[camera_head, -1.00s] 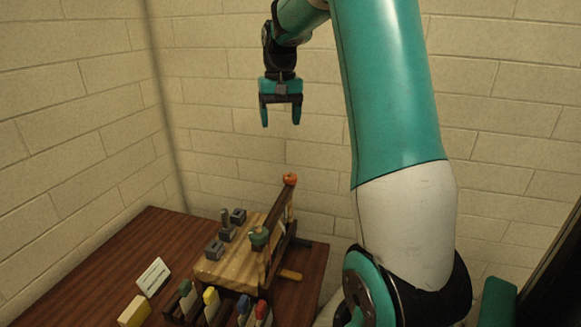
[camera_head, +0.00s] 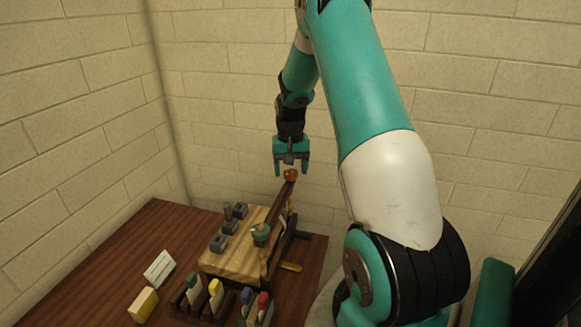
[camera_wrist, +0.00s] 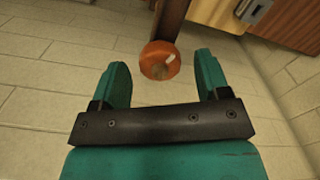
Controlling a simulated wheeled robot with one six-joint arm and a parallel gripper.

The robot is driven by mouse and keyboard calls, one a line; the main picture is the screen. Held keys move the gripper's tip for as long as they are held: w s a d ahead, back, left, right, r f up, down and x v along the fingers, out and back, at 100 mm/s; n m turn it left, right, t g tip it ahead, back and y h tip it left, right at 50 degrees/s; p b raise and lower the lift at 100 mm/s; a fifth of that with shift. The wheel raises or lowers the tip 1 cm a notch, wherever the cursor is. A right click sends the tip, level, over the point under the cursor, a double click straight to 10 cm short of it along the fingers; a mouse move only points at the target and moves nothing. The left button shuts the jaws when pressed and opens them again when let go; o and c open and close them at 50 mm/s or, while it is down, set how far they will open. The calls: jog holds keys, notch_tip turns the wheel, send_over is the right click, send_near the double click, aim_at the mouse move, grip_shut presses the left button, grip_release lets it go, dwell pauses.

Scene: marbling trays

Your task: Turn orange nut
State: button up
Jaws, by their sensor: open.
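The orange nut (camera_head: 290,175) sits at the top end of a dark wooden post (camera_head: 284,200) at the back right of the wooden block. In the wrist view the orange nut (camera_wrist: 160,61) looks round and shiny, with the dark post (camera_wrist: 172,20) behind it. My gripper (camera_head: 291,170) is open and empty, pointing down just above the nut in the head view. In the wrist view my gripper (camera_wrist: 162,75) has one finger to each side of the nut, with gaps on both sides. I cannot tell whether the nut lies fully between the fingertips or a little beyond them.
The wooden block (camera_head: 228,265) bears several grey blocks (camera_head: 218,243) and a green knob (camera_head: 261,234). Pale brick walls stand behind.

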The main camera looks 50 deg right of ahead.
jog(key=shift+f, duration=0.55)
jog(key=c, duration=0.9)
jog(key=shift+m, duration=0.3)
jog(key=shift+m+b, duration=0.5)
jog(key=shift+m, duration=0.7)
jog(key=shift+m+b, duration=0.4)
jog(key=shift+m, duration=1.4)
